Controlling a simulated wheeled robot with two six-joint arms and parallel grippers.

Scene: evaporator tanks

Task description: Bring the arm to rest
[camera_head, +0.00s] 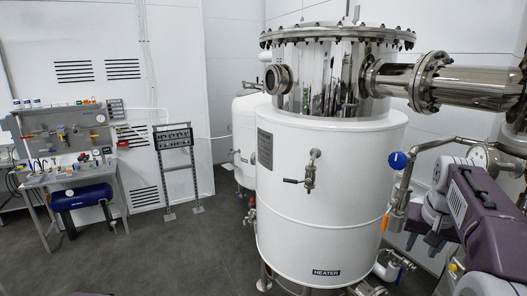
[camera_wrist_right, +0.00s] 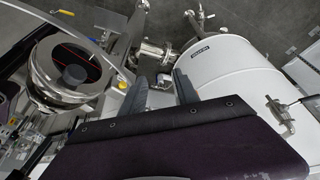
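My right arm (camera_head: 478,210), with dark purple covers and grey joints, comes in at the right edge of the head view, beside the large white heater tank (camera_head: 325,220). In the right wrist view, my right gripper (camera_wrist_right: 161,78) shows two dark grey fingers spread apart with nothing between them. A pipe fitting lies beyond the fingers, and the white tank (camera_wrist_right: 230,65) is to their right. My left gripper is not in view.
A steel pipe (camera_head: 465,85) leaves the tank top to the right. A blue-tagged valve (camera_head: 398,161) and gauge stand close to my right arm. A workbench (camera_head: 75,175) and a metal stand (camera_head: 176,165) are at left. The grey floor (camera_head: 185,250) between is clear.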

